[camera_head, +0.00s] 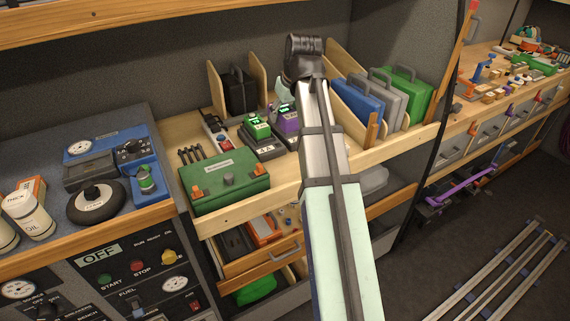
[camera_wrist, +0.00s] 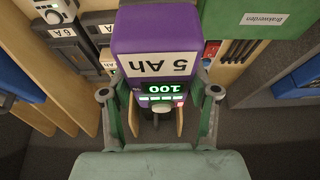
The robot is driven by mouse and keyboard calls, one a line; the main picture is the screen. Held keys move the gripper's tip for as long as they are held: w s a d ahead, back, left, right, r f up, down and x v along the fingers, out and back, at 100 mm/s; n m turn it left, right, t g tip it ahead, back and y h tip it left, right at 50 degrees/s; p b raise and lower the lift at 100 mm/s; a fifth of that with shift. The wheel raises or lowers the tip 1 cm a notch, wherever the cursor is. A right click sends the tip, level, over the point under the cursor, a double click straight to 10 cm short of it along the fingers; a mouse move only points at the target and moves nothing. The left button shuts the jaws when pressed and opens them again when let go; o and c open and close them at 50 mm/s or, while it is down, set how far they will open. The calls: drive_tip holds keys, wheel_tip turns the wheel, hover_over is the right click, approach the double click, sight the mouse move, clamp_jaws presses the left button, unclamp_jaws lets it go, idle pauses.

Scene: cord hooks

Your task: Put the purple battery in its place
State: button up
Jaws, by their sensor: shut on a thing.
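The purple battery (camera_head: 289,122) is at the back of the workbench in the head view, beyond my arm. In the wrist view the purple battery (camera_wrist: 155,42) is close up, marked "5 Ah", with a lit display reading 100. My gripper (camera_wrist: 160,98) is shut on it, one finger at each side. In the head view my gripper (camera_head: 282,103) is partly hidden behind my arm. A green battery (camera_head: 256,127) sits on a dark charger (camera_head: 264,149) to the left of the purple one. Whether the purple battery touches the charger below it is hidden.
A green toolbox (camera_head: 224,186) stands at the bench's front left. Blue, grey and green cases (camera_head: 357,98) stand in a wooden rack to the right. A black case (camera_head: 238,90) stands between wooden dividers behind. A red-switched power strip (camera_head: 216,132) lies left of the chargers.

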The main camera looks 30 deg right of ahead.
sight(294, 133)
wheel_tip(294, 133, down, 18)
drive_tip(key=p, duration=0.2)
drive_tip(key=shift+r+p, duration=0.2)
drive_tip(key=shift+p, duration=0.2)
drive_tip(key=shift+f, duration=0.1)
drive_tip(key=o, duration=1.6)
drive_tip(key=b+v, duration=0.2)
drive_tip(key=v, duration=1)
